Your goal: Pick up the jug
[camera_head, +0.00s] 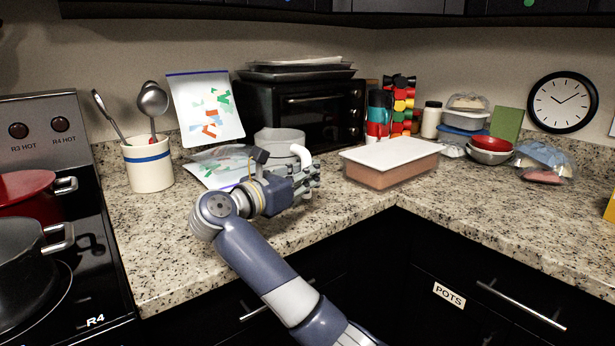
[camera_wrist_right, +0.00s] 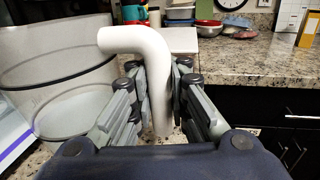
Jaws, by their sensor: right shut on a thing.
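The jug (camera_head: 279,140) is a grey translucent pitcher with a thick white handle, on the counter in front of the toaster oven in the head view. My right gripper (camera_head: 303,180) is at the jug's right side and partly hides its lower part. In the right wrist view the jug's clear body (camera_wrist_right: 58,75) fills the left. Its white handle (camera_wrist_right: 140,42) curves down between the fingers of my right gripper (camera_wrist_right: 160,95), which is shut on it. I cannot tell whether the jug's base touches the counter. My left gripper is not in view.
A lidded container (camera_head: 390,165) stands right of the gripper. A utensil crock (camera_head: 148,165) is at the left, near the stove with pots. The toaster oven (camera_head: 300,108) is behind. Bowls (camera_head: 490,150) stand at the back right. The front counter is clear.

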